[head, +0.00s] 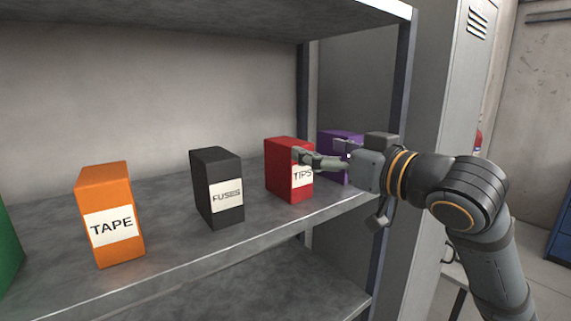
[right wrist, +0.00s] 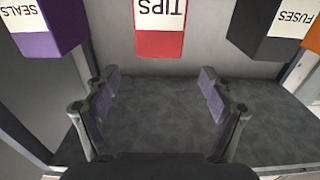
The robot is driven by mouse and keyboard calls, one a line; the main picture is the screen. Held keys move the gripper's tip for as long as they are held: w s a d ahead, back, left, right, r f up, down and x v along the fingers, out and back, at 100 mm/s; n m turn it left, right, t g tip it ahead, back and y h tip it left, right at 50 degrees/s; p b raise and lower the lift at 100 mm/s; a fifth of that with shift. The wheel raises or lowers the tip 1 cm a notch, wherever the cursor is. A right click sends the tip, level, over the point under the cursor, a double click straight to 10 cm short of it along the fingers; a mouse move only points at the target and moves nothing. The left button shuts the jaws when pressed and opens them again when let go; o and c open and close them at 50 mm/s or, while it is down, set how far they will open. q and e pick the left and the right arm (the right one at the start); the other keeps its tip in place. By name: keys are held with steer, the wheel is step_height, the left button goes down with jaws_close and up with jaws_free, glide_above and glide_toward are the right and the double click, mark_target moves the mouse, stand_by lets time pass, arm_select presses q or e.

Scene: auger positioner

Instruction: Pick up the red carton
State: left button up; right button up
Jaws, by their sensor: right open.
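The red carton (head: 282,168) with a white TIPS label stands upright on the shelf. In the right wrist view the red carton (right wrist: 160,43) shows upside down at the top middle, ahead of the fingertips and between their lines. My right gripper (head: 316,158) reaches in from the right and covers part of the carton's label side in the head view. In the right wrist view my right gripper (right wrist: 160,80) is open, with nothing between its fingers. My left gripper is in neither view.
On the shelf (head: 170,240), a black FUSES carton (head: 210,185) and an orange TAPE carton (head: 105,190) stand left of the red one. A purple SEALS carton (right wrist: 45,30) stands on its other side, close to a dark shelf post (head: 401,75). A green box (head: 8,255) is at far left.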

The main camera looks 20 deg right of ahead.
mark_target(288, 141)
steer(key=p+x, duration=0.2)
steer(key=x, duration=0.3)
steer(key=shift+w+a+f+p, duration=0.1)
steer(key=shift+p, duration=0.3)
steer(key=shift+w, duration=0.1)
steer(key=p+x, duration=0.3)
steer(key=x, duration=0.1)
steer(key=shift+w+a, duration=0.1)
steer(key=shift+w, duration=0.2)
steer(key=shift+w+a+f, duration=0.1)
steer(key=shift+w+f, duration=0.05)
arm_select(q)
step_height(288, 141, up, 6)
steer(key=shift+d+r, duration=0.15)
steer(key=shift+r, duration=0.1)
arm_select(e)
steer(key=shift+c, duration=1)
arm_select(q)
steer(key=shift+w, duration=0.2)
arm_select(e)
jaws_close()
